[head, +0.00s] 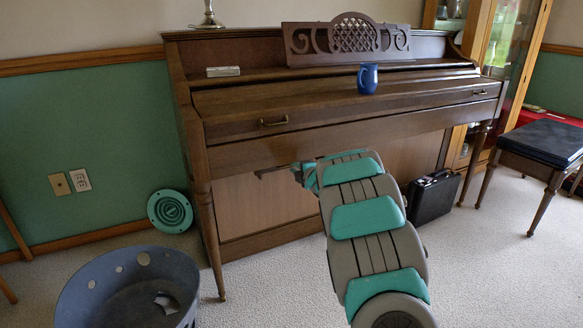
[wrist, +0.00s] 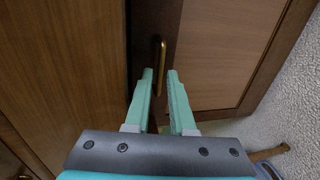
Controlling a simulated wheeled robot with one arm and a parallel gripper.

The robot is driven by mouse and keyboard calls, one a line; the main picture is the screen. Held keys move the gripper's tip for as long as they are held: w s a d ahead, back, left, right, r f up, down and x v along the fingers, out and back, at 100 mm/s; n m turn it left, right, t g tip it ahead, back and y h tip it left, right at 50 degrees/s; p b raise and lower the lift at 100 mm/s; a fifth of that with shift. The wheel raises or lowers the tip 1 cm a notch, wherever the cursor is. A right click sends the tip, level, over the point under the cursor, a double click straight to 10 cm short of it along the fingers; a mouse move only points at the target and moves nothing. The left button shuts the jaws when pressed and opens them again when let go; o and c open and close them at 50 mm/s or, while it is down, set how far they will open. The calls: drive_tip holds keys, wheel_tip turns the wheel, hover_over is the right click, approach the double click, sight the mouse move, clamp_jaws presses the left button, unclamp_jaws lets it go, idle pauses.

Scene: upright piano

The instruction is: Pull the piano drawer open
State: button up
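The brown upright piano (head: 340,140) stands against the wall. A brass handle (head: 273,122) is on the left of its front and another brass handle (head: 480,92) is on the right. My gripper (wrist: 160,74) shows two teal fingers apart with nothing between them. In the wrist view, a brass handle (wrist: 161,60) lies just beyond the fingertips on a dark strip of wood between two panels. I cannot tell which handle this is in the head view. In the head view my gripper is low in front of the piano, mostly hidden by my arm. No drawer gap shows.
A blue mug (head: 367,78) stands on the piano's lid. A grey-blue perforated basket (head: 128,290) is on the carpet at front left. A black case (head: 433,197) stands under the piano at right, and a black-topped bench (head: 545,140) is farther right.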

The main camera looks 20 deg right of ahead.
drive_tip(key=shift+x, duration=1.25)
clamp_jaws()
drive_tip(key=shift+f, duration=0.1)
idle(0.4)
